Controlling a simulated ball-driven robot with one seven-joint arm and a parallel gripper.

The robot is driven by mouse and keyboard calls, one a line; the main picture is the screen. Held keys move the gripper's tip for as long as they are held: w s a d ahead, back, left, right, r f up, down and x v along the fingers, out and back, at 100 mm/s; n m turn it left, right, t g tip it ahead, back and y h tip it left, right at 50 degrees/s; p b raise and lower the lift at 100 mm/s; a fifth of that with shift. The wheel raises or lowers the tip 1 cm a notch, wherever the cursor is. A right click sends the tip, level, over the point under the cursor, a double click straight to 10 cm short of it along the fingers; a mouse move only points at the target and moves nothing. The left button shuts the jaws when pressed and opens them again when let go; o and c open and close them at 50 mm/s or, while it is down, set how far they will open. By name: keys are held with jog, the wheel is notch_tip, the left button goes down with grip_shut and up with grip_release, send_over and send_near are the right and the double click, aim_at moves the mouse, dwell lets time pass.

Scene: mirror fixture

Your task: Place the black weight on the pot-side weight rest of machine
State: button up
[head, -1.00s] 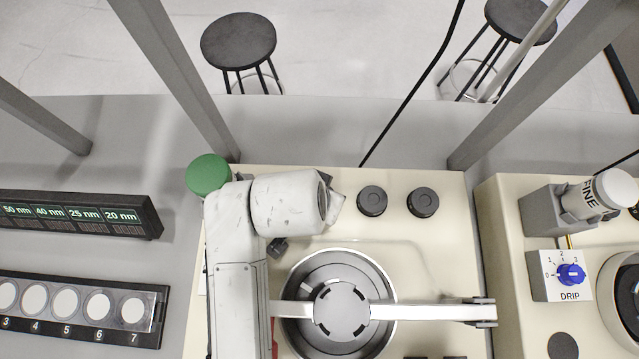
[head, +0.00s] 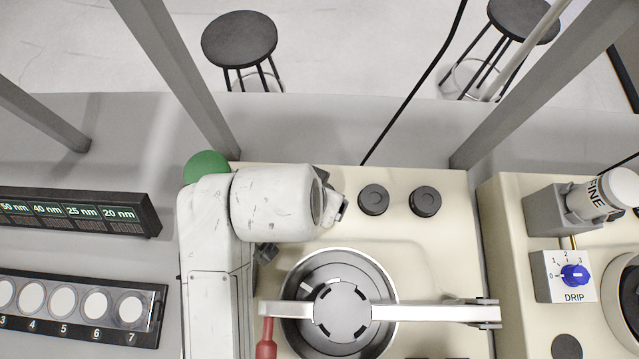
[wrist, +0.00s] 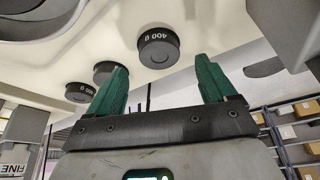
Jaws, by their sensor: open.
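Two black round weights stand side by side on the cream machine in the head view, a left one (head: 373,199) and a right one (head: 425,201). In the wrist view a black weight marked 400 g (wrist: 160,48) shows beyond the gap between my green fingertips, apart from them. My gripper (wrist: 160,62) is open and empty. In the head view my arm hides most of it, left of the weights. I cannot tell which spot is the pot-side rest.
A metal pot (head: 338,258) with a silver bar (head: 430,313) across it is in front of the weights. A red handle (head: 266,345) is beside it. Grey posts (head: 185,85) rise behind. A second machine with a DRIP knob (head: 574,275) is at right.

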jog(key=b+v, duration=0.1)
jog(key=v, duration=0.6)
jog(key=shift+r, duration=0.4)
jog(key=shift+s+a, duration=0.1)
jog(key=shift+s, duration=0.05)
